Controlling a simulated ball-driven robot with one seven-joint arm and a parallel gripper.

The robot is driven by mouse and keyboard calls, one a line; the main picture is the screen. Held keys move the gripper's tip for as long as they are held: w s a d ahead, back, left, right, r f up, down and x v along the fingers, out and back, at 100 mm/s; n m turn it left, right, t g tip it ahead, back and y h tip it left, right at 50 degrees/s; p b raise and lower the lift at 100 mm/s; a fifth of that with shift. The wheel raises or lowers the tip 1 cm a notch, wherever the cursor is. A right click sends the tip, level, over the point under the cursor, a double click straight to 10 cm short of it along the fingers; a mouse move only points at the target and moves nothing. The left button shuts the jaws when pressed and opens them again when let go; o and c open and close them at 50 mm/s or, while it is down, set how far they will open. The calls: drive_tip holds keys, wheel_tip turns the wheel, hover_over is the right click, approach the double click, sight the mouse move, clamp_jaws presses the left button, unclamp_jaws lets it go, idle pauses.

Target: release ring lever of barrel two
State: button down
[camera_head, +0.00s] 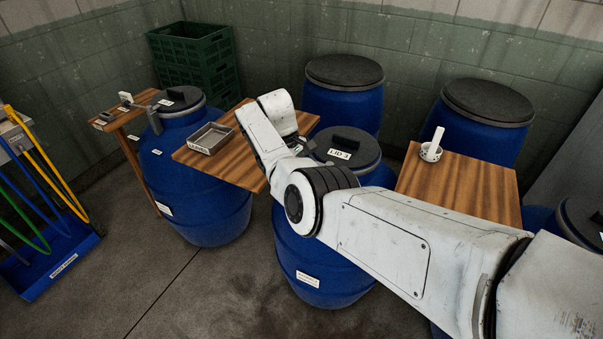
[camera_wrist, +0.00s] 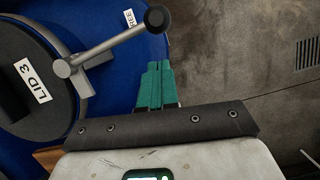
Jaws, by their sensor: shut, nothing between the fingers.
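In the wrist view a black lid (camera_wrist: 28,85) labelled "LID 3" sits on a blue barrel (camera_wrist: 88,22). A grey ring lever (camera_wrist: 105,44) sticks out from the lid's rim and ends in a black ball knob (camera_wrist: 156,18). My gripper (camera_wrist: 157,68) has its teal fingers together, empty, just below and beside the knob, apart from the lever in the picture. In the head view the middle blue barrel (camera_head: 310,262) carries the "LID 3" lid (camera_head: 350,140); my arm hides its lever and my gripper. I see no label that names barrel two.
A left barrel (camera_head: 205,205) has its own lever (camera_head: 142,106). A wooden board (camera_head: 228,172) bears a metal tray (camera_head: 210,138); another wooden board (camera_head: 460,190) bears a small cup (camera_head: 430,152). Further barrels and green crates (camera_head: 192,55) line the wall.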

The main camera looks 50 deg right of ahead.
drive_tip(key=w+b+v, duration=0.1)
drive_tip(key=b+v, duration=0.1)
drive_tip(key=v, duration=0.8)
drive_tip(key=shift+r, duration=0.2)
drive_tip(key=s+a+f+m+t, duration=0.1)
drive_tip(key=s+a+f, duration=0.2)
drive_tip(key=s+f, duration=0.3)
drive_tip(key=s+a+f+h, duration=0.1)
drive_tip(key=s+a+f, duration=0.2)
drive_tip(key=f, duration=0.5)
drive_tip(key=s+a+f+m+t, duration=0.1)
drive_tip(key=s+a+f, duration=0.2)
drive_tip(key=s+f, duration=0.3)
drive_tip(key=s+a, duration=0.4)
drive_tip(key=s, duration=0.3)
drive_tip(key=s+a+t, duration=0.1)
drive_tip(key=s+a, duration=0.3)
drive_tip(key=s, duration=0.3)
drive_tip(key=s+a+t+y, duration=0.1)
drive_tip(key=s+a, duration=0.3)
drive_tip(key=s, duration=0.3)
drive_tip(key=shift+f, duration=0.3)
